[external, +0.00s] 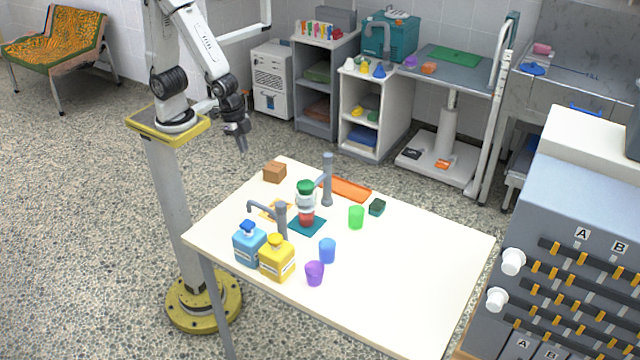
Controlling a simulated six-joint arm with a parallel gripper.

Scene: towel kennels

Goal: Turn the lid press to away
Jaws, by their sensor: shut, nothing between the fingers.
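Two grey posts with swing arms stand on the white table; neither is labelled, so I cannot tell for certain which is the lid press. The rear post (327,182) has a short arm pointing left toward a clear jar (306,201) with a green lid and red contents. The jar stands on a teal mat (309,228). My gripper (243,148) is shut and empty, pointing down, above and left of the table, apart from everything.
Blue (249,244) and yellow (277,259) bottles stand before the front post. Green (356,217), blue (327,251) and purple (314,273) cups stand to the right. A brown block (275,172) and orange tray (346,188) lie behind. The table's right side is clear.

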